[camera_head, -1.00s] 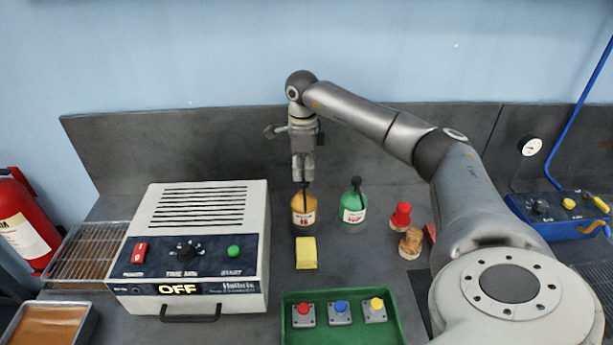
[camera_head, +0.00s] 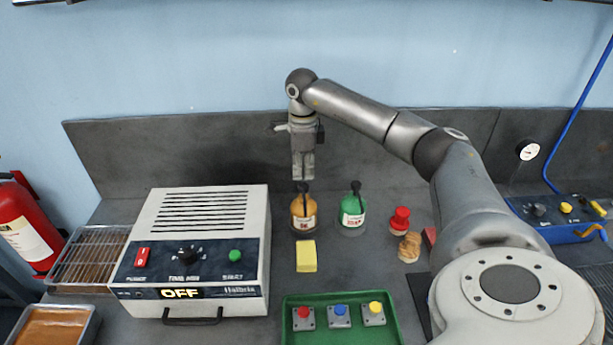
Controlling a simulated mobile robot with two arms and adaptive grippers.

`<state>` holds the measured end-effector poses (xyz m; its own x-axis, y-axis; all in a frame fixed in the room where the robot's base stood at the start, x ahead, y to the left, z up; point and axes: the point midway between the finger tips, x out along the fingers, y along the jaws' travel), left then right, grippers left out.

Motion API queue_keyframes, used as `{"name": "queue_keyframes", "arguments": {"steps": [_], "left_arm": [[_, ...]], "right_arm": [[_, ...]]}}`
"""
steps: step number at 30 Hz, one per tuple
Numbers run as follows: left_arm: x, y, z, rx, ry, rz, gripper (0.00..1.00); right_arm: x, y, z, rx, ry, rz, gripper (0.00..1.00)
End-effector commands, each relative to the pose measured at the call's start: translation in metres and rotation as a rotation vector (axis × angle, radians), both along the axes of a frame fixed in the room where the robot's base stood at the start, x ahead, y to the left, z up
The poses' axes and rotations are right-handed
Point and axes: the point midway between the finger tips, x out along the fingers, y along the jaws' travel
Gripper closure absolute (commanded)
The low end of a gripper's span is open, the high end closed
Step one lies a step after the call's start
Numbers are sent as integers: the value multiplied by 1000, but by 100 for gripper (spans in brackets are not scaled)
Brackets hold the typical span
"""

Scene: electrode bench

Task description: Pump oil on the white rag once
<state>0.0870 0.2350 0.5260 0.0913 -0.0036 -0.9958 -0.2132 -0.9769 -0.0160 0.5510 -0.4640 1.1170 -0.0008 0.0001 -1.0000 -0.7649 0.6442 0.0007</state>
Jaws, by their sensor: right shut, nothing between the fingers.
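The orange oil bottle (camera_head: 304,216) with a black pump top stands upright on the bench, left of a similar green bottle (camera_head: 353,208). My right gripper (camera_head: 303,177) points down just above the orange bottle's pump top. Its fingers are shut with nothing between them. A small gap seems to separate the fingertips from the pump top, though the exact distance is hard to tell. A yellow folded pad or cloth (camera_head: 306,256) lies directly in front of the orange bottle. No white rag is visible. My left gripper is not in view.
A white machine (camera_head: 210,215) reading OFF stands left. A green tray (camera_head: 290,330) with red, blue and yellow buttons lies in front. Red and cork-like stoppers (camera_head: 410,245) stand right of the bottles. A blue device (camera_head: 560,232) sits far right.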

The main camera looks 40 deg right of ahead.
Motion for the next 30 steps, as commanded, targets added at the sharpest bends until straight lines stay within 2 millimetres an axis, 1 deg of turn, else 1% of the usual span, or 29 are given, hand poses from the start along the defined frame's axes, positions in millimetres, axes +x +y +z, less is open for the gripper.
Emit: {"name": "queue_keyframes", "arguments": {"steps": [1, 3, 12, 15, 30], "left_arm": [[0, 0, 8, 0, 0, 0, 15], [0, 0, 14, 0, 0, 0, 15], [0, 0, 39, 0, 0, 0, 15], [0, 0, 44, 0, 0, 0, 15], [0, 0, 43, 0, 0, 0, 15]], "right_arm": [[0, 0, 9, 0, -1, 0, 100], [0, 0, 17, 0, -1, 0, 100], [0, 0, 47, 1, -2, 0, 100], [0, 0, 54, 0, -1, 0, 100], [0, 0, 53, 0, 0, 0, 100]]}}
